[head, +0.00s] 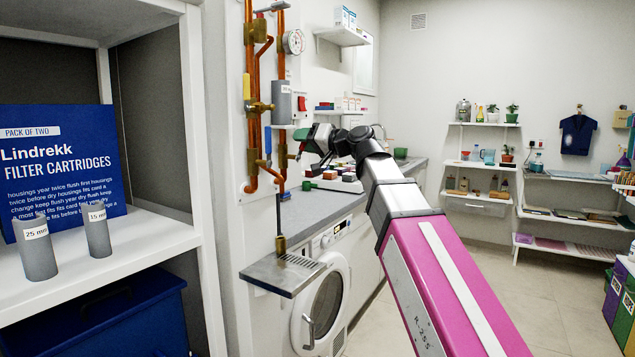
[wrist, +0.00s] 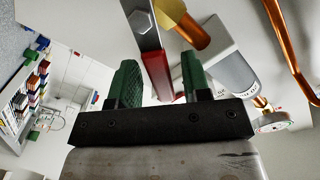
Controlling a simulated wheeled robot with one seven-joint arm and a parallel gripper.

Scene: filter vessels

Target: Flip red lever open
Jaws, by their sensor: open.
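The red lever (wrist: 156,72) shows in the wrist view as a flat metal bar with a red grip, running down from a bolt near the top. My gripper (wrist: 160,65) is open, with one green finger left of the red grip and one right of it. I see no contact. In the head view my gripper (head: 306,141) is beside the copper pipes, and I cannot clearly make out the lever there.
In the head view, a pressure gauge (head: 294,42) and a yellow handle (head: 247,86) are on the pipework. A metal drip shelf (head: 285,274) juts out below.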

